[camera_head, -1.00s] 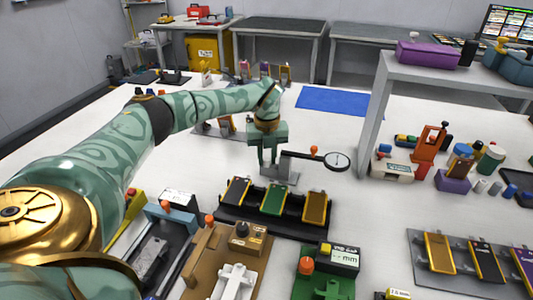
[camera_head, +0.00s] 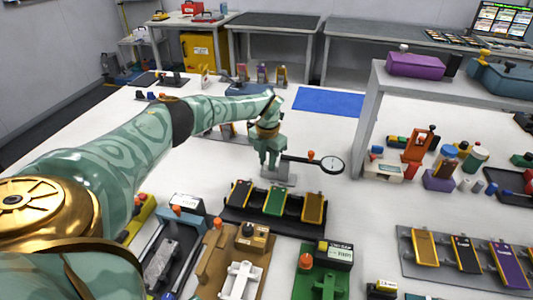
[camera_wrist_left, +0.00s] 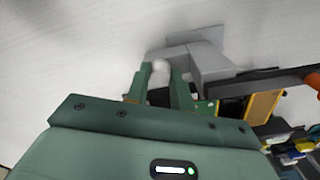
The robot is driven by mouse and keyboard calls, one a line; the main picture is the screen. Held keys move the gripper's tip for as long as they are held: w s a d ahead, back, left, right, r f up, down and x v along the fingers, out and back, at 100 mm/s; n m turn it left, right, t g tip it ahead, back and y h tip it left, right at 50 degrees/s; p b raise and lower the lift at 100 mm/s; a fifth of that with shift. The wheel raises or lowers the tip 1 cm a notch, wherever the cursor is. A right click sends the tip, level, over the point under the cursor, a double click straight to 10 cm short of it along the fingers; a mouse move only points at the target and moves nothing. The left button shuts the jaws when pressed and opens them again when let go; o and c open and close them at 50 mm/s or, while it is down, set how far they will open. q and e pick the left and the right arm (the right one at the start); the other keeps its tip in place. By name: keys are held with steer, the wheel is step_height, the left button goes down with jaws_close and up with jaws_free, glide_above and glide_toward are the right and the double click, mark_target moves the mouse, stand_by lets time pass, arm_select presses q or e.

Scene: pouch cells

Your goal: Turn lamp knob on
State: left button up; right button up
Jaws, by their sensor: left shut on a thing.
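The lamp has a grey base (camera_head: 279,177), a dark horizontal arm and a round magnifier-like head (camera_head: 332,164) with an orange piece (camera_head: 311,155) on the arm. My left gripper (camera_head: 270,163) points down at the lamp's post end, above the base. In the left wrist view its two green fingers (camera_wrist_left: 165,90) are closed on a pale rounded knob (camera_wrist_left: 160,70) beside the grey bracket (camera_wrist_left: 207,60). The fingers hide part of the knob, so its turn angle cannot be told. My right gripper is not in view.
A black rack (camera_head: 275,222) with several pouch cells stands just in front of the lamp. A green device (camera_head: 322,275) and a brown fixture (camera_head: 215,262) are nearer. A grey shelf (camera_head: 372,110) stands right. A blue mat (camera_head: 328,102) lies behind on clear table.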

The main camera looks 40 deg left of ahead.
mark_target(267, 162)
arm_select(q)
steer(key=m, duration=0.3)
steer(key=shift+m+p, duration=0.3)
steer(key=shift+m, duration=1.9)
steer(key=o, duration=0.7)
steer(key=shift+r, duration=0.1)
step_height(267, 162, up, 16)
steer(key=p, duration=0.5)
steer(key=shift+r, duration=0.1)
